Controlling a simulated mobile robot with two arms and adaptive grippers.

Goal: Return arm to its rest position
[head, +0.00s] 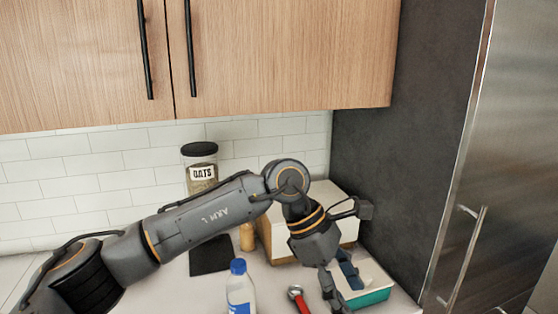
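My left arm reaches in from the lower left, bends at the elbow over the counter and points down. My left gripper (335,290) hangs low at the right end of the counter, in front of a teal-sided tray (372,297). A dark blue piece (348,270) shows beside the gripper at the tray; I cannot tell whether they touch. The fingertips are small and partly cut by the bottom edge, so their opening is unclear. My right gripper is out of view.
A white box with a wooden side (335,196) stands behind the arm. An oats jar (201,165), a blue-capped bottle (239,290), a red-handled item (298,298) and a dark board (210,256) are on the counter (188,290). Wooden cabinets (280,50) hang above; a steel fridge (505,150) stands right.

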